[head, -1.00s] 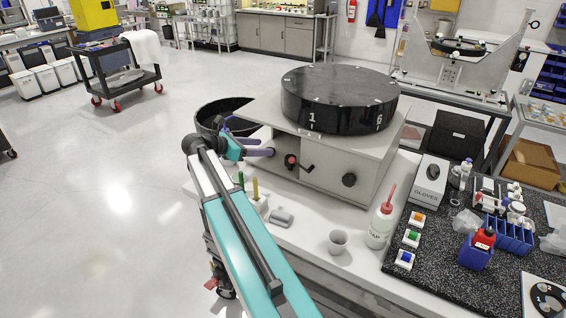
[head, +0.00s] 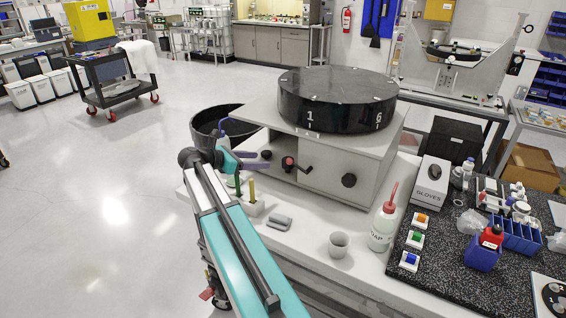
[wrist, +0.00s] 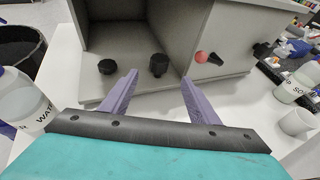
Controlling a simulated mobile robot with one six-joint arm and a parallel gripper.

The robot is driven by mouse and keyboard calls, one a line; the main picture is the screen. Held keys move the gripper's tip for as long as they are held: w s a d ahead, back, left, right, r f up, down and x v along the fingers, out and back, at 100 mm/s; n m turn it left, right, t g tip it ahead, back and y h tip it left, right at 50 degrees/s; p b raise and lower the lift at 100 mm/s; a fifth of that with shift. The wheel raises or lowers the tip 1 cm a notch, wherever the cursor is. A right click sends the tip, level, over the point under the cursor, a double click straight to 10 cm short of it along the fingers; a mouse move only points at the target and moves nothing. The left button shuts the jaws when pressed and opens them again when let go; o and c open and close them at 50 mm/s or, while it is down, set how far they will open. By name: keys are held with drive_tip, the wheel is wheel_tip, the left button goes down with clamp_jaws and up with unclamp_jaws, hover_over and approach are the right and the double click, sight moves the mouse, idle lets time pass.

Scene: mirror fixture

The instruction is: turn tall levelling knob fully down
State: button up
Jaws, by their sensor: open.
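The tall levelling knob (wrist: 158,64) is a dark, upright knob on the grey cabinet's base ledge in the wrist view. A shorter black knob (wrist: 106,66) stands to its left, and also shows in the head view (head: 266,155). My gripper (wrist: 159,77) is open and empty, with its two purple fingers pointing at the ledge. The tall knob appears between and just beyond the fingertips, with no clear contact. In the head view my gripper (head: 264,160) is low at the cabinet's left front. The tall knob is hard to separate there from the red-balled crank.
The crank's red ball (wrist: 201,57) is close right of the right fingertip. A black side knob (head: 349,180) is on the cabinet (head: 335,172). A water bottle (wrist: 22,103) and black bin (wrist: 18,50) are at left. A wash bottle (head: 383,228) and cup (head: 339,244) stand right.

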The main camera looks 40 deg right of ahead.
sight(283, 160)
drive_tip(key=shift+d, duration=0.1)
drive_tip(key=p+x, duration=0.3)
drive_tip(key=x, duration=0.9)
drive_tip(key=shift+d+p, duration=0.1)
drive_tip(key=shift+p, duration=0.25)
drive_tip(key=shift+s+d+f, duration=0.1)
drive_tip(key=shift+d+f, duration=0.3)
drive_tip(key=shift+d, duration=0.2)
drive_tip(key=c, duration=1)
drive_tip(key=shift+c, duration=0.2)
drive_tip(key=shift+w+m+g, duration=0.2)
drive_tip(key=shift+m+g, duration=0.2)
